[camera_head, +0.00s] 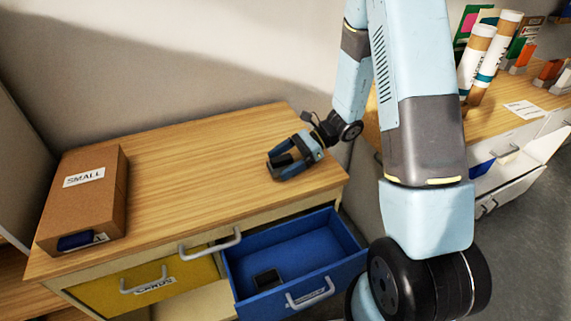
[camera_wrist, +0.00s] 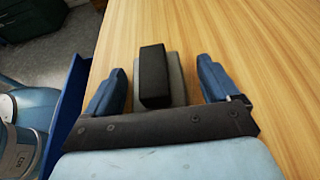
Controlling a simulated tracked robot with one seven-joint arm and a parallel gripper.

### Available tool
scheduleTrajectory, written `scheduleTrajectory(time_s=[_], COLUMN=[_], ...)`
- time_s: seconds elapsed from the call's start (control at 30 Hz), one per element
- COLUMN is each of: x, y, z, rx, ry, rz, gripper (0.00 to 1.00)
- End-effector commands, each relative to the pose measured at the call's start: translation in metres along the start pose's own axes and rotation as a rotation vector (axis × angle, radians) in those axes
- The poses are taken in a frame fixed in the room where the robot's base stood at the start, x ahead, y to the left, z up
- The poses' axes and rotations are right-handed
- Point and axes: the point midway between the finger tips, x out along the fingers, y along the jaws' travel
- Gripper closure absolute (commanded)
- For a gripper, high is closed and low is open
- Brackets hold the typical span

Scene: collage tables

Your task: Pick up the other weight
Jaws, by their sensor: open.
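A dark block-shaped weight (camera_wrist: 153,75) with a grey part beside and under it rests on the wooden table top. In the wrist view it lies between the two blue fingers of my gripper (camera_wrist: 160,85), with a gap on each side. In the head view my gripper (camera_head: 281,168) is low over the table's right part, open around this weight, which is partly hidden by the fingers. Another dark block (camera_head: 267,279) lies inside the open blue drawer (camera_head: 318,246), near its front left corner.
A brown cardboard box (camera_head: 85,207) labelled "SMALL" stands at the table's left end. A yellow drawer (camera_head: 140,290) is at the front left. The middle of the wooden table (camera_head: 190,165) is clear. A second table with tubes (camera_head: 477,58) and an open drawer stands at right.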

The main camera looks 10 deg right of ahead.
Motion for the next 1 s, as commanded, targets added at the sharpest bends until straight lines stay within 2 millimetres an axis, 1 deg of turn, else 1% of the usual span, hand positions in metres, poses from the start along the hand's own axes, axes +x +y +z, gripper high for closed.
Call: scheduleTrajectory(time_s=[0.17, 1.0], x=[0.0000, -0.0006], y=[0.0000, -0.0002], z=[-0.0001, -0.0002], rx=[0.000, 0.000], ry=[0.000, 0.000], rz=[-0.001, -0.001], gripper=[0.12, 0.91])
